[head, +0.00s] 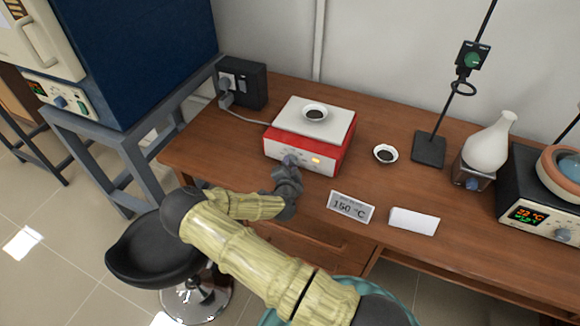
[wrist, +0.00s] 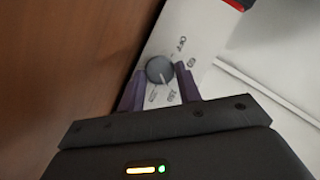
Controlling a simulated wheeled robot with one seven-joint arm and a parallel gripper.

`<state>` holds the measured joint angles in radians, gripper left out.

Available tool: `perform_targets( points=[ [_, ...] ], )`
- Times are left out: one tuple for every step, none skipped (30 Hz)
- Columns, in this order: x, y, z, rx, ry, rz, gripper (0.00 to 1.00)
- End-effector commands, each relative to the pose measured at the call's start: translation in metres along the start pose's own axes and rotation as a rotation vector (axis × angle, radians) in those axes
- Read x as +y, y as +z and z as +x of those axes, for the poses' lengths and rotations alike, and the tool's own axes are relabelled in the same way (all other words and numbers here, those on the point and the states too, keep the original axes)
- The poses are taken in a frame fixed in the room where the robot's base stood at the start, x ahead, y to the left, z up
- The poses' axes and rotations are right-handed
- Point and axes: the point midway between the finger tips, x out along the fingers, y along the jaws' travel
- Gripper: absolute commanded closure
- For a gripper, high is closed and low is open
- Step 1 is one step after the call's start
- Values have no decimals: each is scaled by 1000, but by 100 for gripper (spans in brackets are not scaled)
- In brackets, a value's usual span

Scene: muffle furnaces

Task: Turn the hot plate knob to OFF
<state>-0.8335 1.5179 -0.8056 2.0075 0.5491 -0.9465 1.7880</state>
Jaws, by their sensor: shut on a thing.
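The hot plate (head: 333,148) is a red box with a white front panel and a pale top plate. Its grey round knob (wrist: 158,67) is on the front panel and shows in the wrist view. The knob's white pointer line faces the lower right of that view, toward the number marks and away from the OFF label (wrist: 181,44). My gripper (head: 289,163) reaches the panel from the front. In the wrist view its two purple fingers (wrist: 160,74) stand on either side of the knob, shut on it. In the head view my gripper mostly hides the knob.
A small dish (head: 316,113) with dark contents sits on the hot plate. Another dish (head: 386,154) lies to its right. A 150 °C sign (head: 351,208) and a white card (head: 414,221) stand at the front. A black stool (head: 150,255) is below left.

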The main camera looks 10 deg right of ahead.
Motion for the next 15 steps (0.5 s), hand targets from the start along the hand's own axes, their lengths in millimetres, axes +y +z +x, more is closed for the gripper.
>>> perform_targets(
  points=[
    [0, 0, 0, 0, 5, -8, 89],
    [0, 0, 0, 0, 8, -14, 89],
    [0, 0, 0, 0, 13, -26, 89],
    [0, 0, 0, 0, 17, -35, 89],
    [0, 1, 0, 0, 22, -46, 89],
    [-1, 1, 0, 0, 28, -61, 89],
    [-1, 1, 0, 0, 34, -76, 89],
    [-1, 0, 0, 0, 40, -91, 89],
    [-2, 0, 0, 0, 49, -113, 89],
    [-2, 0, 0, 0, 57, -131, 89],
    [-2, 1, 0, 0, 64, -150, 89],
    [-2, 1, 0, 0, 75, -176, 89],
    [-2, 1, 0, -1, 85, -198, 89],
    [-2, 2, 0, -1, 93, -220, 89],
    [-3, 2, 0, -1, 106, -252, 89]
  ],
)
